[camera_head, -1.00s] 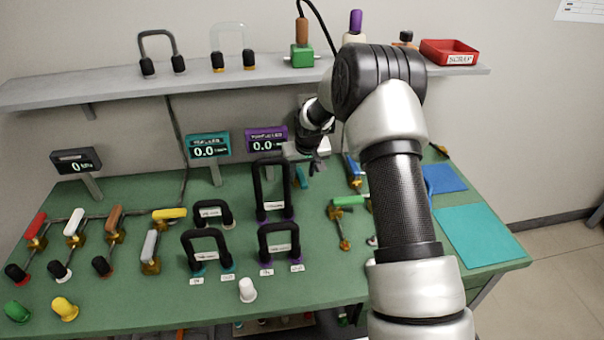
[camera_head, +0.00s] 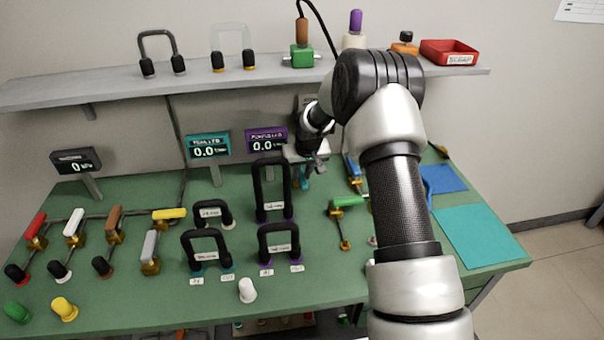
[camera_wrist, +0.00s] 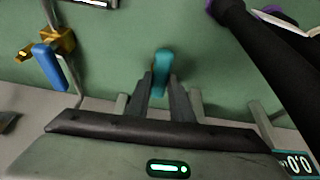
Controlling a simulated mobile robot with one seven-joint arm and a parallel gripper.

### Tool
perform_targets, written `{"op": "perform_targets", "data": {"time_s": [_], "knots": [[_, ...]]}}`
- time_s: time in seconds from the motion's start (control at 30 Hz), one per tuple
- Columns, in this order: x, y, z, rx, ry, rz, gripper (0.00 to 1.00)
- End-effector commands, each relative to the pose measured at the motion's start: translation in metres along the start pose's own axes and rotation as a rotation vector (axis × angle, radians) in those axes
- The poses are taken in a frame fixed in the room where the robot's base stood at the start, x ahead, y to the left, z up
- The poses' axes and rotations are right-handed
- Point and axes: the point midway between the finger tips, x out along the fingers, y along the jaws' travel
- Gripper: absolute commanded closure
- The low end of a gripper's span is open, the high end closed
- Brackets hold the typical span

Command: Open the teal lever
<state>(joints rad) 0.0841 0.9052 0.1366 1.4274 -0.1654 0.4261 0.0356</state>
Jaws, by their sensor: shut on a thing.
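The teal lever (camera_wrist: 161,68) shows in the wrist view between the two fingers of my gripper (camera_wrist: 164,88). The fingers are shut on it, and its rounded end sticks out past the fingertips. In the head view my gripper (camera_head: 311,165) is at the back of the green bench, right of the purple display. A small part of the teal lever (camera_head: 305,181) shows below it there. The valve body that the lever belongs to cannot be made out.
A blue-handled valve (camera_wrist: 50,66) is close on the left in the wrist view. A tall black handle (camera_head: 270,190) stands just left of my gripper. A green-handled valve (camera_head: 348,202) sits in front. The shelf (camera_head: 230,84) is above.

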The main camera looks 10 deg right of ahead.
Motion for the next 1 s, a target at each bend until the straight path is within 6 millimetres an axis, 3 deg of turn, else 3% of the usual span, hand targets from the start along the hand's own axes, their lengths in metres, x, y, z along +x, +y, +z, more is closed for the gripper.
{"op": "perform_targets", "data": {"time_s": [0.37,1.0], "knots": [[0.001,0.007,-0.001,-0.176,0.001,-0.076,1.0],[0.007,0.028,-0.013,-0.733,0.002,-0.306,1.0]]}}
